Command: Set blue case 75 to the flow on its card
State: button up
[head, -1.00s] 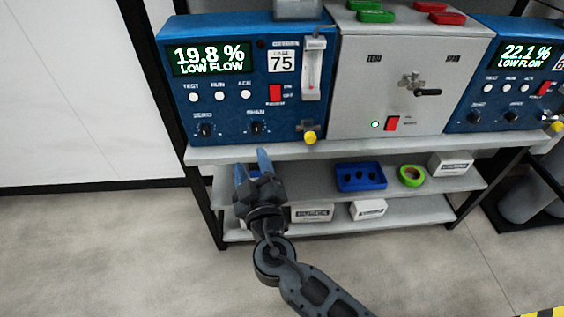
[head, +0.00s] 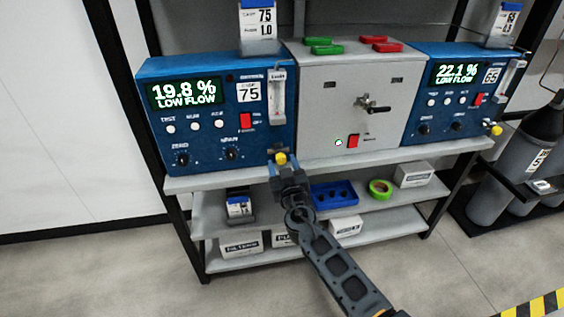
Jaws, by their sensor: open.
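Blue case 75 (head: 202,135) stands at the left of the upper shelf. Its display (head: 184,93) reads 19.8 % LOW FLOW. Its flow tube (head: 277,92) is upright at the right of its front; the float level is too small to read. The card (head: 258,20) on top shows 75 and 1.0. The yellow knob (head: 281,158) is at the case's lower right. My gripper (head: 283,168) is open just in front of and below the knob, partly covering its surroundings. I cannot tell whether the fingers touch it.
A grey box (head: 335,105) with a lever and green and red blocks on top stands to the right. Beyond it is another blue case (head: 455,85) with its own card (head: 507,20) and yellow knob (head: 496,129). A blue tray (head: 335,195) and green tape (head: 380,188) lie below.

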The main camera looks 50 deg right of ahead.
jog(key=shift+w+d, duration=0.35)
jog(key=shift+w, duration=0.2)
jog(key=c, duration=1.1)
